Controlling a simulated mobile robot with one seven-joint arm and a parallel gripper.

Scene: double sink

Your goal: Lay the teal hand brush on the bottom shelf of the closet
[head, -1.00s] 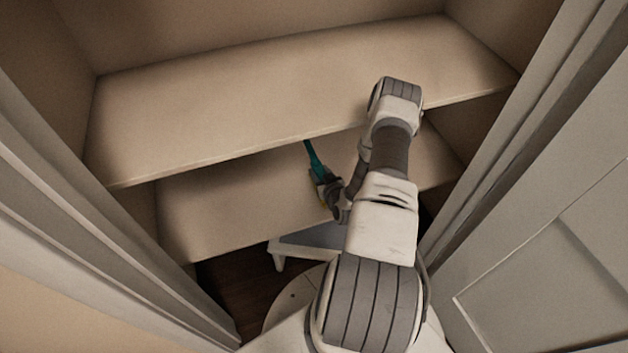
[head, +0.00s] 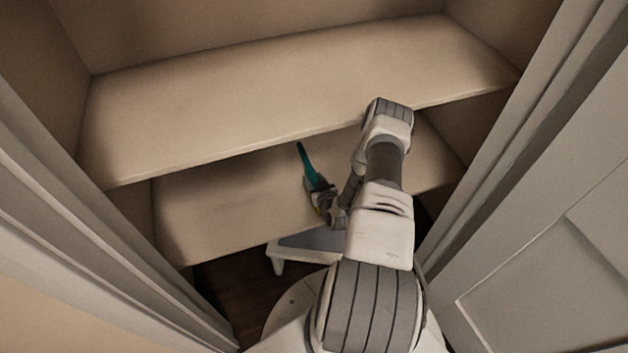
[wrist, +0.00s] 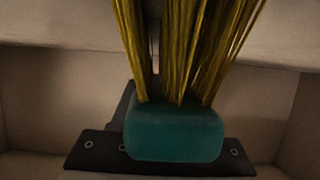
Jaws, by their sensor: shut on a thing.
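The teal hand brush (head: 308,165) is held in my gripper (head: 319,187), its handle pointing up and to the left in the head view. In the wrist view the brush's teal block (wrist: 175,133) sits against the dark gripper (wrist: 95,150), with yellow bristles (wrist: 185,50) reaching up. My gripper is shut on the brush. In the head view they show in front of the lower closet shelf (head: 220,205), below the front edge of the upper shelf (head: 260,90). I cannot tell whether the brush touches the lower shelf.
Both visible shelves are bare. A closet door (head: 560,250) stands at the right, and a white door frame (head: 80,220) runs down the left. A small white-legged stand (head: 277,257) is below the lower shelf, above a dark floor (head: 235,295).

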